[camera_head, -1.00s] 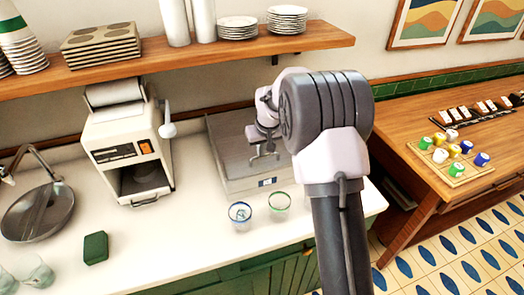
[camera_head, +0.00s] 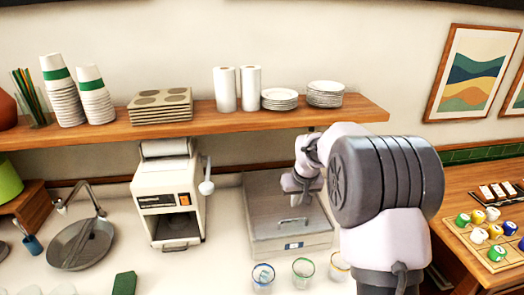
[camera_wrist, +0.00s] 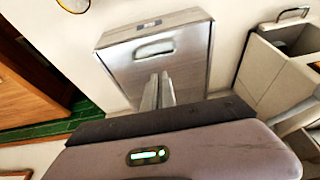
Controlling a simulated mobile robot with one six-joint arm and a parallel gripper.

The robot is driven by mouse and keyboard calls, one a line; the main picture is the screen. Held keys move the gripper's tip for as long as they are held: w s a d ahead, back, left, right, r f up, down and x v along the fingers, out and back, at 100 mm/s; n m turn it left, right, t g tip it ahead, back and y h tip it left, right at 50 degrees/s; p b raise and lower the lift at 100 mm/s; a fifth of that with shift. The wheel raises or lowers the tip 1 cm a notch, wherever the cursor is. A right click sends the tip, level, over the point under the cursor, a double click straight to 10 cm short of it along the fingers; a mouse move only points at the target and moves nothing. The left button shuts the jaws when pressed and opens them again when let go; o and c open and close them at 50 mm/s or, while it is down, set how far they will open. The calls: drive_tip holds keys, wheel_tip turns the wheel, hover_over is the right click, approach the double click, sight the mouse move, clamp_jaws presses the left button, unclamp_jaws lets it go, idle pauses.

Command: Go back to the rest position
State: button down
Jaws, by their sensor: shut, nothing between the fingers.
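My arm is bent at a large grey joint and hides part of the counter to the right of the box.
Glasses with blue (camera_head: 262,276) and green (camera_head: 303,270) rims stand before the box, with another (camera_head: 340,265) beside my arm. A white machine (camera_head: 168,195) stands left. The shelf (camera_head: 210,120) with plates and cups runs above.

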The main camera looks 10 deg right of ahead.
drive_tip(key=s+a+r+m+b, duration=0.1)
drive_tip(key=s+a+b, duration=0.15)
drive_tip(key=s, duration=0.25)
drive_tip(key=s+a+r+t+b, duration=0.1)
drive_tip(key=s+a+b, duration=0.1)
drive_tip(key=s+b, duration=0.3)
drive_tip(key=s+a+r+m+b, duration=0.1)
drive_tip(key=s+a+b, duration=0.15)
drive_tip(key=s, duration=0.35)
drive_tip(key=s+a+f+m+y+b, duration=0.1)
drive_tip(key=s+f+b, duration=0.3)
drive_tip(key=s, duration=0.6)
drive_tip(key=s+a+f+m+y+b, duration=0.1)
drive_tip(key=s+a+f+b, duration=0.2)
drive_tip(key=s, duration=0.7)
drive_tip(key=shift+s+a+f+t+b, duration=0.15)
drive_tip(key=shift+s+f+t+b, duration=0.1)
drive_tip(key=shift+f+t+b, duration=0.2)
